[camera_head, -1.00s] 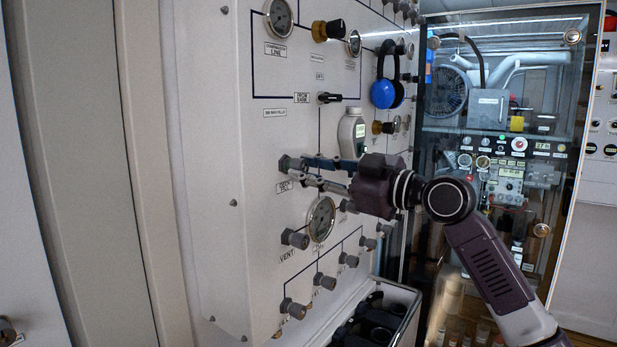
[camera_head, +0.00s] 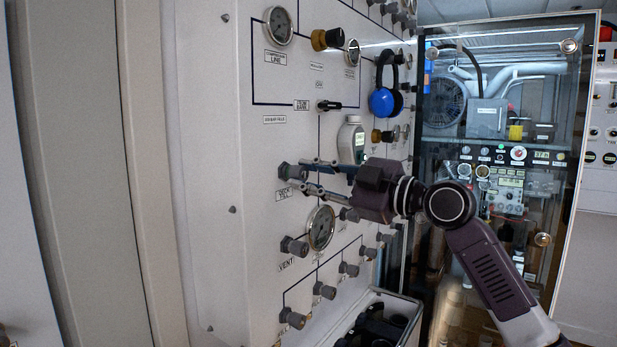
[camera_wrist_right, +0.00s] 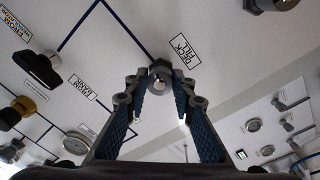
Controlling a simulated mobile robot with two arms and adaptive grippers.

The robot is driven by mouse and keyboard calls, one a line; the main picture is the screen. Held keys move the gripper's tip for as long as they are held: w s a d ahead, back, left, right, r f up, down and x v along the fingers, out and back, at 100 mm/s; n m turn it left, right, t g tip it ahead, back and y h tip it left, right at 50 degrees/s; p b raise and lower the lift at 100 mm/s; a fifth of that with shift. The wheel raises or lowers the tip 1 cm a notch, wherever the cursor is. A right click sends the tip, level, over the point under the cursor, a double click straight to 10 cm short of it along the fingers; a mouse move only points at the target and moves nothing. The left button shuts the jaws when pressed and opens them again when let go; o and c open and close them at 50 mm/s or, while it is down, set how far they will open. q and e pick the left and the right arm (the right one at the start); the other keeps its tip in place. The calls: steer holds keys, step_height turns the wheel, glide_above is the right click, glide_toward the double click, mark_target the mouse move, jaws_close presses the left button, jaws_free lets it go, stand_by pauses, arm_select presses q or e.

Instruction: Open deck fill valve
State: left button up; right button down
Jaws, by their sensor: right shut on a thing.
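The deck fill valve is a grey knob (camera_head: 289,171) on the white panel, just above its "DECK FILL" label (camera_head: 284,195). In the right wrist view, the knob (camera_wrist_right: 160,76) sits between the fingertips, with its label (camera_wrist_right: 184,50) beside it. My right gripper (camera_head: 303,173) reaches in from the right and is shut on the knob at its fingertips. In the wrist view, the blue-padded fingers (camera_wrist_right: 160,95) stand on both sides of the knob. My left gripper is not in view.
A round gauge (camera_head: 321,227) and the vent knob (camera_head: 293,246) are below the gripper. Blue ear defenders (camera_head: 384,101) hang on the panel above. A glass-fronted cabinet (camera_head: 500,150) stands behind my right arm. An open case (camera_head: 385,318) is at the bottom.

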steer(key=c, duration=1.6)
jaws_free()
steer(key=shift+f, duration=0.1)
steer(key=v, duration=1.2)
